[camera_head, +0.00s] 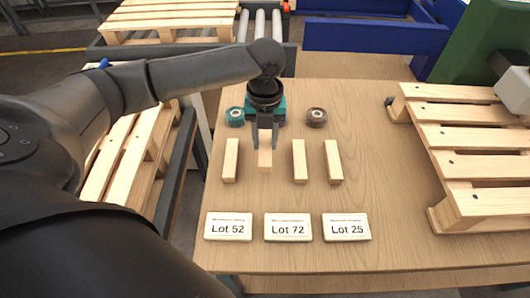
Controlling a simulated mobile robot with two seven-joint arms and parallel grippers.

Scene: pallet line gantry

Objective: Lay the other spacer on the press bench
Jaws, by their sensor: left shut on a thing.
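My left gripper (264,143) is over the wooden bench (385,175), pointing down, shut on a pale wooden spacer (264,160). The fingers and wrist hide the far part of this spacer. I cannot tell whether it touches the bench top. Similar wooden spacers lie on the bench: one to the left (231,161), and two to the right, a nearer one (299,161) and a farther one (333,161). My right gripper is not in view.
Labels Lot 52 (228,227), Lot 72 (288,227) and Lot 25 (347,227) lie along the front. A teal roll (235,117) and a brown roll (316,117) sit behind. A slatted pallet (470,166) occupies the right side. Bench between spacers and pallet is clear.

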